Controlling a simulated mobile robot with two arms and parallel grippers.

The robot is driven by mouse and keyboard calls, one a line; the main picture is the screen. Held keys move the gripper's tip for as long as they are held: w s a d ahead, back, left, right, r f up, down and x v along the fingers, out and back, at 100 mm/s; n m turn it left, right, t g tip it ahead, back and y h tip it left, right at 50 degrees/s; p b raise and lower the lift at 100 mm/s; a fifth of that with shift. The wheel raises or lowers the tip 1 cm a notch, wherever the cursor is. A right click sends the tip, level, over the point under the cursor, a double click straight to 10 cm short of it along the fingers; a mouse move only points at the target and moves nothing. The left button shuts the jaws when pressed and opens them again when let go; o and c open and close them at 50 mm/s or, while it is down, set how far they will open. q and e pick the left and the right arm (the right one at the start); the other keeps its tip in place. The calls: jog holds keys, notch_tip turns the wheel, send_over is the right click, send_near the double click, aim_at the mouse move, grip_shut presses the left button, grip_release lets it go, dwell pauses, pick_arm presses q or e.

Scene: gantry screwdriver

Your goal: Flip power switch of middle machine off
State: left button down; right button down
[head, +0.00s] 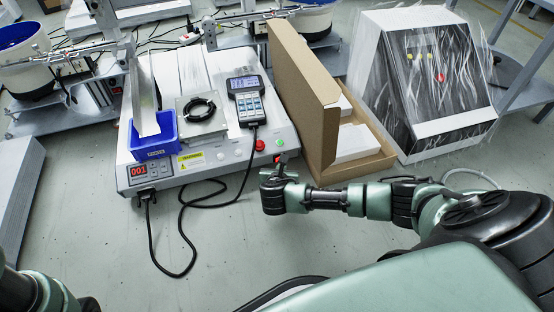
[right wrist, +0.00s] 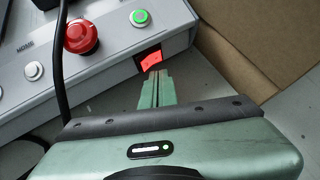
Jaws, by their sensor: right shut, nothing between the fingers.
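The middle machine (head: 205,160) is a light grey box with a red "001" display on its front. It also shows in the right wrist view (right wrist: 100,70). Its power switch (right wrist: 151,61) is a red rocker in a dark frame, low on the front face under a green button. My right gripper (right wrist: 157,88) is shut and empty; its fingertips point at the switch from just below. Whether they touch it I cannot tell. In the head view this gripper (head: 281,165) is at the machine's front right corner. Only part of my left arm shows at lower left; its gripper is out of view.
A red emergency knob (right wrist: 81,36) and green button (right wrist: 141,17) are close to the switch. An open cardboard box (head: 318,130) stands right beside the machine. A black cable (head: 182,230) loops in front. A blue bin (head: 154,138) and handheld controller (head: 247,100) are on the machine.

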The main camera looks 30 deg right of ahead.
jog(key=shift+w+r, duration=0.15)
jog(key=shift+w, duration=0.25)
jog(key=shift+w+p, duration=0.3)
jog(key=shift+p, duration=0.05)
dwell(0.4)
jog(key=shift+s+p, duration=0.5)
jog(key=shift+p, duration=0.25)
jog(key=shift+s, duration=0.2)
